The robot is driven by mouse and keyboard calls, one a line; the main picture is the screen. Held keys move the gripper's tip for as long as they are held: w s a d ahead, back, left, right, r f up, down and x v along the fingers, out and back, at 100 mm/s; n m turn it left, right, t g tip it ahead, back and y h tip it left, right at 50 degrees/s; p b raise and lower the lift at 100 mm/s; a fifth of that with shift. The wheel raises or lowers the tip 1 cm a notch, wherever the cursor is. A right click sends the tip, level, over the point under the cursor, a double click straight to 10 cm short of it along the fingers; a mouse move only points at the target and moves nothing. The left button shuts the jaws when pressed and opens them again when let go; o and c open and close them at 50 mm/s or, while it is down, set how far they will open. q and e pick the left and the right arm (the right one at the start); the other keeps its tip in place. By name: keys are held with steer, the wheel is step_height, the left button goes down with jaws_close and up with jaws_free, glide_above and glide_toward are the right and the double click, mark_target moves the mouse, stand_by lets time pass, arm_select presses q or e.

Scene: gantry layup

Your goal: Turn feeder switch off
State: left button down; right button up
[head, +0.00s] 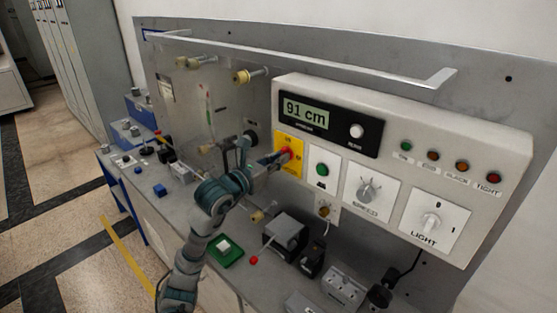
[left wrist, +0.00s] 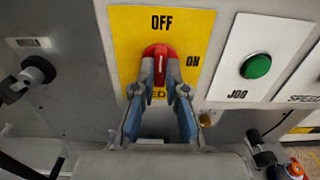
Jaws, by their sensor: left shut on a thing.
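The feeder switch is a red knob (head: 286,152) on a yellow plate (head: 297,172) at the left end of the white control panel. In the left wrist view the red knob (left wrist: 158,52) sits below the word OFF, with ON to its right. The knob looks roughly upright, but the fingers hide its lower part. My left gripper (head: 279,159) is at the plate, shut on the knob; its fingers (left wrist: 160,88) come from below, one on each side. The lower lettering on the plate is partly covered. My right gripper is not in view.
Right of the plate are a green JOG button (head: 322,169), a SPEED knob (head: 368,189) and a LIGHT switch (head: 430,222). A display (head: 305,112) reads 91 cm. A metal rail (head: 310,56) runs above the panel. Boxes and a green pad (head: 225,251) stand on the bench below.

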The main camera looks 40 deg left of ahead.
arm_select(q)
steer(key=shift+w+f, duration=0.1)
steer(key=shift+f, duration=0.05)
steer(key=c, duration=1.2)
jaws_free()
steer(key=shift+a, duration=0.15)
steer(key=s+a, duration=0.1)
steer(key=s, duration=1.1)
steer(key=shift+f, duration=0.1)
